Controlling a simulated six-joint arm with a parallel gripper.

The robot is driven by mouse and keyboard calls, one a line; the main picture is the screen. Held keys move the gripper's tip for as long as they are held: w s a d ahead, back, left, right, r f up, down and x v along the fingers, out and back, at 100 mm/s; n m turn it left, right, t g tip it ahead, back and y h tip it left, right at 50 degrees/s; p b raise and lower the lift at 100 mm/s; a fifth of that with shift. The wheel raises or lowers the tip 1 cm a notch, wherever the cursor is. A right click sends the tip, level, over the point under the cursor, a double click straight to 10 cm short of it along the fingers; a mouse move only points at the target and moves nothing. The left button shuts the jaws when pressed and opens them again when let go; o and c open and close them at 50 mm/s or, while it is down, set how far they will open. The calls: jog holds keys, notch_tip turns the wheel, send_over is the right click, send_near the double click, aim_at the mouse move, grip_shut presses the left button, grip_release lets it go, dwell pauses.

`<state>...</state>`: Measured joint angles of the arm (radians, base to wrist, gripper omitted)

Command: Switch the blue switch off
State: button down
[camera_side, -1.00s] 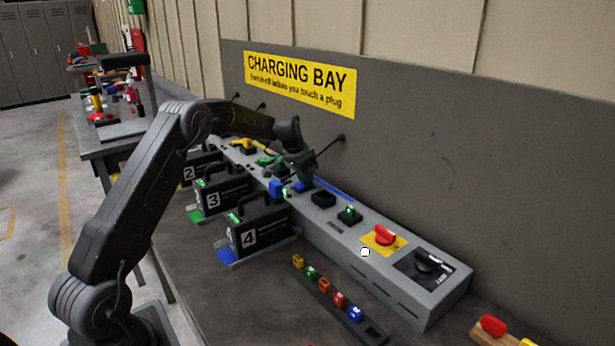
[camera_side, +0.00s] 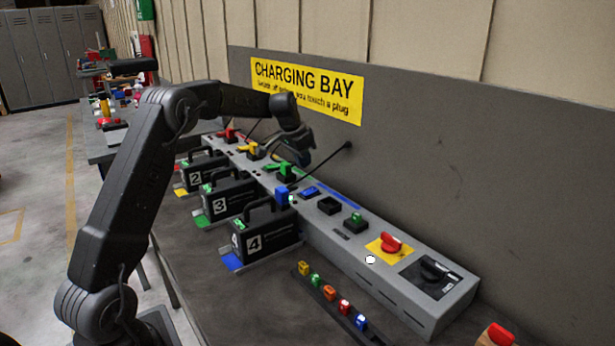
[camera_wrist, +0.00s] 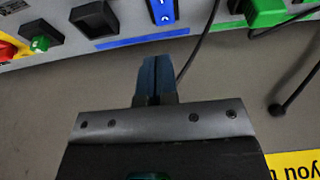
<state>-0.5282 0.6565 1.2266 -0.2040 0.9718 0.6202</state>
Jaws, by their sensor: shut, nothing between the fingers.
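The blue switch (camera_side: 309,192) is a rocker on the grey charging console, beside the blue plug (camera_side: 282,194). In the wrist view the blue switch (camera_wrist: 162,10) shows white marks at the top edge, partly cut off. I cannot tell which way the rocker is tipped. My gripper (camera_side: 305,158) is above and behind the console, apart from the switch. In the wrist view my gripper (camera_wrist: 156,62) is shut and empty, its bluish-dark fingertips just short of the switch in the picture.
A green plug (camera_side: 286,172) and a black cable are close to my gripper. Charger 4 (camera_side: 265,240) stands in front of the console. A red knob (camera_side: 390,243) on yellow and a black knob (camera_side: 434,270) are at the right. The grey wall is behind.

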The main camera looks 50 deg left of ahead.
aim_at(315, 190)
jog(key=v, duration=0.5)
jog(key=shift+w+d+r, duration=0.1)
jog(key=shift+w+r, duration=0.15)
jog(key=shift+w, duration=0.3)
jog(key=shift+f, duration=0.15)
jog(key=x, duration=1.2)
jog(key=shift+s+f, duration=0.15)
jog(key=shift+f, duration=0.8)
